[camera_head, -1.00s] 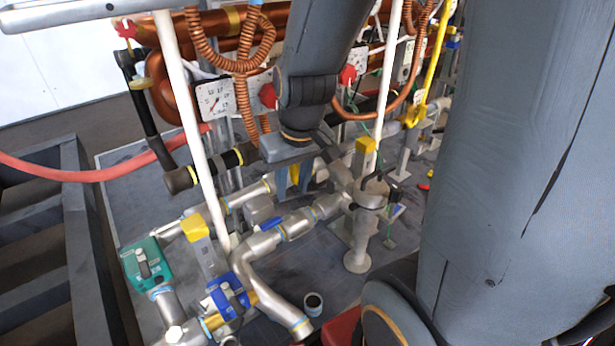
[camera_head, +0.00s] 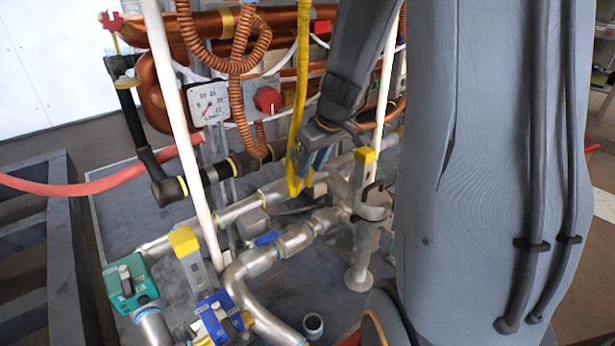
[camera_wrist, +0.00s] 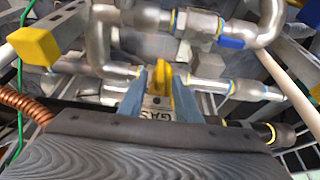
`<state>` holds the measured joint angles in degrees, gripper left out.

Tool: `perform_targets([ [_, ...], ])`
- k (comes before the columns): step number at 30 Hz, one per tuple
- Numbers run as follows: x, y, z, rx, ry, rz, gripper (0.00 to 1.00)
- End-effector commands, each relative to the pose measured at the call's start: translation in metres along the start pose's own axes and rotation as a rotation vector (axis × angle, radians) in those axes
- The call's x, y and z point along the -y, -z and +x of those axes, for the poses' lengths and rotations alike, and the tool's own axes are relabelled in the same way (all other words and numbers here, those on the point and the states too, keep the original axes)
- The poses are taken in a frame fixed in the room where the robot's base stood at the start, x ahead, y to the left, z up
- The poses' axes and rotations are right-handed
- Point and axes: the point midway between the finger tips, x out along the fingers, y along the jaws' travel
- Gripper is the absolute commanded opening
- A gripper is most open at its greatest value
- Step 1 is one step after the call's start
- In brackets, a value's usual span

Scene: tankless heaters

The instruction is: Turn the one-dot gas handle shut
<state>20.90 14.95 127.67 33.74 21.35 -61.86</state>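In the wrist view my gripper (camera_wrist: 160,72) has its two blue-grey fingers apart, one on each side of a yellow part (camera_wrist: 161,82) that may be a gas handle. A gap seems to remain beside it, and contact is not clear. I cannot make out any dots. In the head view my gripper (camera_head: 318,157) is just right of a long yellow piece (camera_head: 297,125) that hangs down to the silver pipes. The fingertips are partly hidden there.
Silver pipes (camera_head: 295,238) with a blue lever (camera_head: 266,238) run below. A white pole (camera_head: 182,120) stands left and another right. Teal (camera_head: 130,283) and blue (camera_head: 222,318) valves are lower left.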

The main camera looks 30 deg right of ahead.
Motion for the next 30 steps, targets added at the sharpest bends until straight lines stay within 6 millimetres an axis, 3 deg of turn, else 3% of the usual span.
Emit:
perform_targets([
  [6, 0.000, -0.001, 0.026, 0.001, 0.001, 0.001, 0.30],
  [17, 0.000, 0.000, 0.030, 0.000, -0.001, 0.000, 0.30],
  [23, 0.000, 0.000, 0.030, 0.000, -0.001, 0.000, 0.00],
  [30, 0.000, 0.000, 0.031, 0.000, 0.010, 0.006, 0.00],
])
